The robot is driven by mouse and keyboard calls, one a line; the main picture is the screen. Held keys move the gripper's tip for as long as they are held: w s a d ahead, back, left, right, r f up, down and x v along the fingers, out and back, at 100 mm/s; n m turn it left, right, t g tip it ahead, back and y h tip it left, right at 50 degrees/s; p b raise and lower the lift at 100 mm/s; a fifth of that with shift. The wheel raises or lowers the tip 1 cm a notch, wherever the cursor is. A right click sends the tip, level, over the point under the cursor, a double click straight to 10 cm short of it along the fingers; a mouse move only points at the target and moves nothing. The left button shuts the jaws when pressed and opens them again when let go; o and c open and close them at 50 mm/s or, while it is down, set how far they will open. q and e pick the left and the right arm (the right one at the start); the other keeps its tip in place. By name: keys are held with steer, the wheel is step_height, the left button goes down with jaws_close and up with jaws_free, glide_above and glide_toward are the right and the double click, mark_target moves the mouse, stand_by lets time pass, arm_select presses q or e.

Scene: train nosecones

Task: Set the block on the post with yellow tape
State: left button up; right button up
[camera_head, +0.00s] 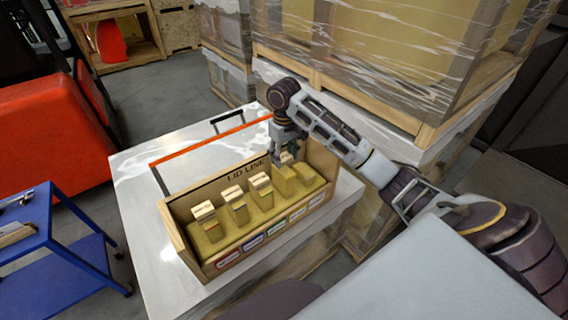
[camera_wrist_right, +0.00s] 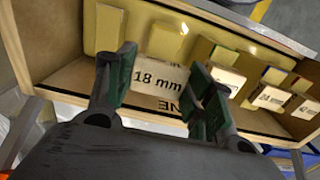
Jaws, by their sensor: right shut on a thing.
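My right gripper (camera_wrist_right: 160,85) is shut on a pale wooden block (camera_wrist_right: 160,76) marked "18 mm", with a finger on each side of it. In the head view this gripper (camera_head: 287,153) is over the right part of a wooden box (camera_head: 178,232). The box holds a row of yellow posts. Two posts at the right end are bare; they show in the wrist view as one post (camera_wrist_right: 104,27) and another post (camera_wrist_right: 166,40). I cannot tell which post has yellow tape. The held block is near the bare posts; contact is unclear. My left gripper is out of view.
Pale blocks sit on the other posts, such as a left block (camera_head: 204,209) and a middle block (camera_head: 233,193). The box stands on a white table (camera_head: 140,190). Wrapped crates (camera_head: 400,50) rise behind. A blue cart (camera_head: 60,240) is at left.

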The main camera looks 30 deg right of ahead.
mark_target(284, 157)
steer(key=shift+f, duration=1.85)
steer(key=o, duration=0.8)
steer(key=shift+f, duration=0.1)
steer(key=shift+c, duration=0.2)
steer(key=shift+r, duration=0.55)
steer(key=shift+r+p, duration=0.7)
steer(key=shift+r, duration=4.85)
